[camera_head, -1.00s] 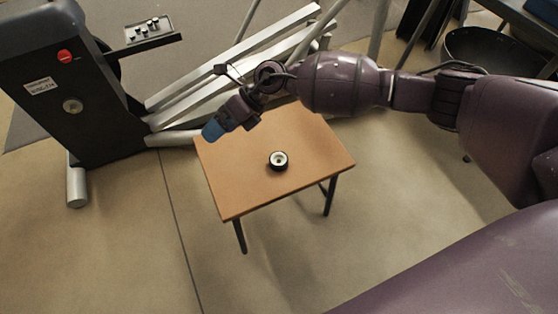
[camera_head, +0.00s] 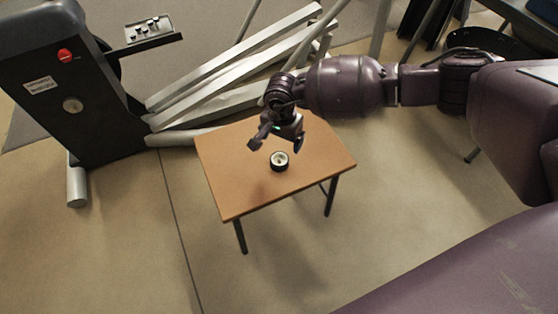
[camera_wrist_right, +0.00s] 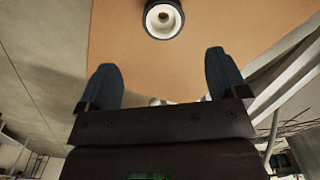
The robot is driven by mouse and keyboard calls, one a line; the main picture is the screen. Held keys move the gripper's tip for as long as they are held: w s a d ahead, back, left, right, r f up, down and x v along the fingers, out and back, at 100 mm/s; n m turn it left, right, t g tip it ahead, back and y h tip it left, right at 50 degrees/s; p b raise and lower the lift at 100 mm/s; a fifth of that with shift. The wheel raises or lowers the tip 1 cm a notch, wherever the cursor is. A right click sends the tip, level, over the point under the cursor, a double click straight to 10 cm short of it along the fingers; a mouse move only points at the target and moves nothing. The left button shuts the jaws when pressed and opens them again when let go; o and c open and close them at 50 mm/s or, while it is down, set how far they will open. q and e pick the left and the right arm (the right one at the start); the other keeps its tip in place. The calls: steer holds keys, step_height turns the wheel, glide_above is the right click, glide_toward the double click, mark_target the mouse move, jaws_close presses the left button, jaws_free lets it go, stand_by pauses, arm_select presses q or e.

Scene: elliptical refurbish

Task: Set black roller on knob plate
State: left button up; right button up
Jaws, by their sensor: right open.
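The black roller (camera_head: 280,161), a short black cylinder with a pale hollow core, stands on the small wooden table (camera_head: 232,190). It also shows at the top of the right wrist view (camera_wrist_right: 164,18). My right gripper (camera_head: 276,146) hangs over the table just behind and above the roller, apart from it. Its two blue-tipped fingers stand wide open with nothing between them (camera_wrist_right: 164,85). The knob plate (camera_head: 149,30), a grey plate with several dark knobs, sits on the machine's black arm at upper left. My left gripper is not in view.
A black exercise machine (camera_head: 60,90) stands left of the table. Its long silver rails (camera_head: 235,70) run behind the table. A dark round bowl (camera_head: 490,42) is at upper right. The floor in front of the table is clear.

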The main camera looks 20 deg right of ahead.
steer(key=b, duration=0.1)
glide_above(279, 159)
steer(key=f, duration=0.4)
steer(key=shift+s+d+f, duration=0.2)
steer(key=shift+s+d, duration=0.05)
steer(key=shift+s, duration=0.05)
steer(key=shift+f, duration=0.2)
steer(key=f+b, duration=0.1)
steer(key=f, duration=0.1)
steer(key=f+b, duration=0.1)
steer(key=f, duration=0.1)
steer(key=shift+w+a+f, duration=0.2)
steer(key=shift+f, duration=0.2)
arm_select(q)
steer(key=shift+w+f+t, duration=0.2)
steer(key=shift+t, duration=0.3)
arm_select(e)
steer(key=shift+w+r, duration=0.1)
steer(key=shift+c, duration=0.4)
steer(key=c, duration=1)
